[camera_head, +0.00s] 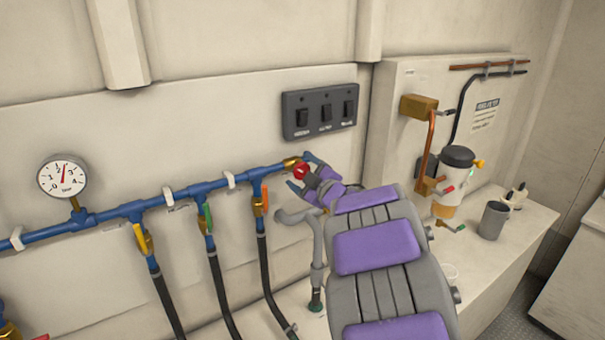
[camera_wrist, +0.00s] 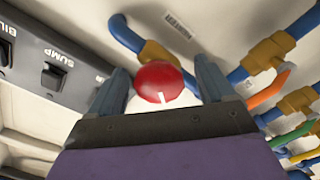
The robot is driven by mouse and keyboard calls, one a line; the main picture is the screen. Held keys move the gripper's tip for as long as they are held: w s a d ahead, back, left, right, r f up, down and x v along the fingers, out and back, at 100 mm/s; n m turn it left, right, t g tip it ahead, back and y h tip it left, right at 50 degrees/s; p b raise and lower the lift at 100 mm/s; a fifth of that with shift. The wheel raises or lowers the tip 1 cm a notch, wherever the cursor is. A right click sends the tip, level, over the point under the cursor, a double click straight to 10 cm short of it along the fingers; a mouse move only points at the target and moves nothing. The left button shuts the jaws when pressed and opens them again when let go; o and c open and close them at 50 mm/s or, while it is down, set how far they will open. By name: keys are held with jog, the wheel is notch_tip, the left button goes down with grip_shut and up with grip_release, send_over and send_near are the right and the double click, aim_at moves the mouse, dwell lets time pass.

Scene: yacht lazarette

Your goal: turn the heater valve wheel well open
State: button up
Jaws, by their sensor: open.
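The red valve wheel (camera_head: 300,171) sits at the right end of the blue pipe, on a brass body. In the wrist view the red wheel (camera_wrist: 158,80) is a round knob with a short white mark at its lower edge. My gripper (camera_head: 304,172) is at the wheel, with one finger above it and one below in the head view. In the wrist view the fingers of my gripper (camera_wrist: 161,84) stand on either side of the wheel, with visible gaps. The jaws are open. Whether the wheel lies fully between the fingertips in depth is hard to tell.
The blue pipe (camera_head: 107,215) runs along the wall with lever valves and black hoses left of the wheel. A pressure gauge (camera_head: 62,176) is at far left. A switch panel (camera_head: 320,108) is just above my gripper. A grey mug (camera_head: 493,220) stands on the right counter.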

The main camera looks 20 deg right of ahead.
jog(key=s+d+p, duration=0.2)
jog(key=s+d, duration=0.1)
jog(key=s, duration=1.3)
jog(key=shift+s+d+p, duration=0.15)
jog(key=shift+s+p, duration=0.1)
jog(key=shift+p, duration=0.1)
jog(key=shift+w, duration=0.1)
dwell(0.5)
